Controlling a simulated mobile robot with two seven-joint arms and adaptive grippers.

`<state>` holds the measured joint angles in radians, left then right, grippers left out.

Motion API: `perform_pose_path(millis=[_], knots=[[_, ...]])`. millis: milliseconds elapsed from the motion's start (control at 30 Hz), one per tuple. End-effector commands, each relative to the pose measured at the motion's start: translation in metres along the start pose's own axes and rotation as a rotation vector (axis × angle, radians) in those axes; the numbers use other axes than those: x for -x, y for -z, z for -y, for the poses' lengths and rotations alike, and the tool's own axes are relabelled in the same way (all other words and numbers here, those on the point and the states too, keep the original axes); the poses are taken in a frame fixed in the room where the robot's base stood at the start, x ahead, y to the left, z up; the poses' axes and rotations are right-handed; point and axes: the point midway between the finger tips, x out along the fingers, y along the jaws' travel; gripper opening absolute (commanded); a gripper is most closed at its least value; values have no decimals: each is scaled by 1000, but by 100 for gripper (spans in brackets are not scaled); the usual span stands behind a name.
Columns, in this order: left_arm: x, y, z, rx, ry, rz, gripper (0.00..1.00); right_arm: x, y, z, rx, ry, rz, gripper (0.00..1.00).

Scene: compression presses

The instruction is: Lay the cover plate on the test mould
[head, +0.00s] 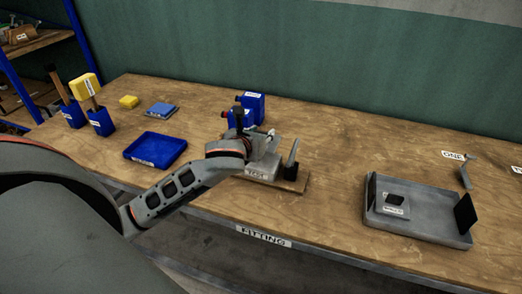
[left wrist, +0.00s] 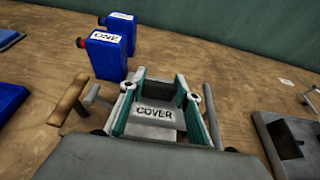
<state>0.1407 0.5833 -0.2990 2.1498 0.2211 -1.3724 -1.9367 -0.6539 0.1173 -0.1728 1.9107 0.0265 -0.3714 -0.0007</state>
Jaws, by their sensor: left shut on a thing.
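The cover plate (left wrist: 155,113) is a grey piece labelled COVER, between the fingers of my left gripper (left wrist: 168,92) in the left wrist view. In the head view, my left gripper (head: 262,148) is over the grey test mould (head: 258,172), which stands on a small wooden board near the bench's front edge. The arm and gripper hide much of the mould and the plate. I cannot tell whether the plate touches the mould. My right gripper is not in view.
Blue containers (head: 252,103) stand just behind the mould, and an upright handle (head: 293,153) is close on its right. A blue tray (head: 155,149) lies to the left. A grey tray (head: 425,236) with dark upright panels is at the right. Bench between is clear.

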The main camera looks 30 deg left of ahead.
Motion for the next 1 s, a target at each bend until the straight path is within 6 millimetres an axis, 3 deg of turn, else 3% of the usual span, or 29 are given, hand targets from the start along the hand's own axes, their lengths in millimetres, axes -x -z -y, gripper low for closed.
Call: perform_pose_path(millis=[567,1000], knots=[[-25,60,0,0,-1,2,0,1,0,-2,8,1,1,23],[-28,65,0,-1,0,4,0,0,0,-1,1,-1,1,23]])
